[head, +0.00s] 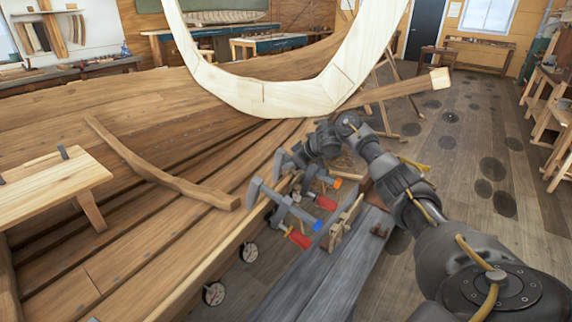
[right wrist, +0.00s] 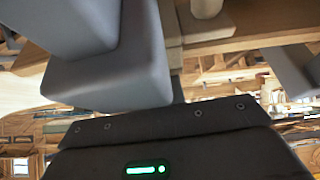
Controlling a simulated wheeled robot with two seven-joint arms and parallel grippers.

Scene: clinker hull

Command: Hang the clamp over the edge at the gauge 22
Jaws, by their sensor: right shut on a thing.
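Two grey bar clamps with red handles are at the plank edge of the hull (head: 150,235). The nearer clamp (head: 272,201) has a blue tip and hangs over the edge. The farther clamp (head: 309,178) has an orange tip and is just under my right gripper (head: 312,152), which is shut on it. Whether this clamp rests on the edge is hard to tell. Large grey surfaces (right wrist: 110,75) fill the upper left of the right wrist view. Two round gauges (head: 249,252) (head: 214,293) sit below the edge; their numbers are unreadable. My left gripper is out of view.
A curved wooden strip (head: 160,170) lies on the planks, and a small wooden bench (head: 50,185) stands at left. A pale wooden frame (head: 270,98) arches behind. A grey plank bench (head: 335,275) lies below the edge.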

